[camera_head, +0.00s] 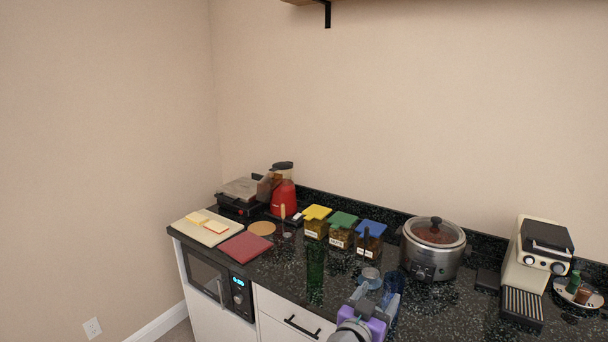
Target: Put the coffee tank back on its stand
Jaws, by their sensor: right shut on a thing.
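My right gripper (361,295) reaches in from the bottom edge, over the front of the counter. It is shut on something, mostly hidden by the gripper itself. A small clear, greyish rounded vessel (371,274) shows just beyond its fingertips; it may be the coffee tank, but I cannot tell for certain. The cream and black coffee machine (537,258) stands at the right, with a ribbed drip tray (522,304) in front. A flat dark block (487,280) sits left of it; it may be the stand. My left gripper is not in view.
A blue glass (393,284) stands close right of my gripper, a green glass (315,265) to its left. Behind are lidded jars (342,230) and a slow cooker (433,250). A plate (579,293) with small items lies far right. Boards, grill and blender fill the left.

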